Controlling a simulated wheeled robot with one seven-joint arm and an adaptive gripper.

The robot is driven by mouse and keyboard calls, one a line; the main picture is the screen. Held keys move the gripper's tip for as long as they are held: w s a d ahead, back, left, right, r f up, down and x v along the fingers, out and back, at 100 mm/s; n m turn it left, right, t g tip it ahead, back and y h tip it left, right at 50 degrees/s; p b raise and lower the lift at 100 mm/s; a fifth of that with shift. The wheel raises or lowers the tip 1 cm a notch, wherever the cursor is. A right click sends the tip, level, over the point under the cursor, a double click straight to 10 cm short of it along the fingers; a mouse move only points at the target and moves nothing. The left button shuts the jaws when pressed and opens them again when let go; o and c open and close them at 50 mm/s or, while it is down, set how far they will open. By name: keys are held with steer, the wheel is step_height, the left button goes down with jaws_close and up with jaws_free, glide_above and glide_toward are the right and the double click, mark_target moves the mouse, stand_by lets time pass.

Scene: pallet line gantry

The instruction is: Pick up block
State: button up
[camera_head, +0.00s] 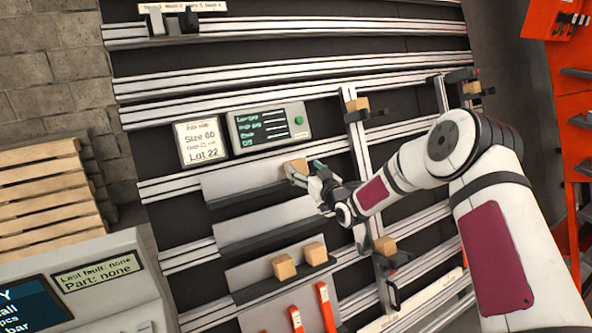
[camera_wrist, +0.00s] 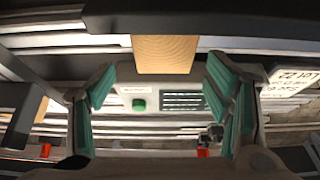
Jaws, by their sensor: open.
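A wooden block (camera_head: 293,165) sits on the top grey shelf (camera_head: 232,187) of the rack, near its right end. My gripper (camera_head: 304,172) is at this block, coming from the lower right. In the wrist view the block (camera_wrist: 165,53) shows pale wood grain at top centre. It lies between the lines of the two teal-padded fingers of my gripper (camera_wrist: 160,85), with a visible gap on each side. The fingers are spread open and hold nothing. How far the fingertips reach along the block cannot be told. Two more blocks sit on a lower shelf (camera_head: 284,267) (camera_head: 315,253).
Further blocks sit on brackets on the vertical rails to the right (camera_head: 357,104) (camera_head: 472,88) (camera_head: 385,245). A control box (camera_head: 270,125) and a lot sign (camera_head: 200,142) are above the shelf. Red-handled items (camera_head: 326,305) stand below. The middle shelf (camera_head: 265,224) is empty.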

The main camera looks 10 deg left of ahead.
mark_target(299, 164)
steer(key=shift+f+x, duration=0.2)
steer(key=shift+x, duration=2.55)
steer(key=shift+s+a, duration=0.15)
steer(key=shift+c, duration=0.6)
steer(key=c, duration=1.1)
steer(key=shift+c, duration=0.8)
steer(key=shift+r, duration=0.15)
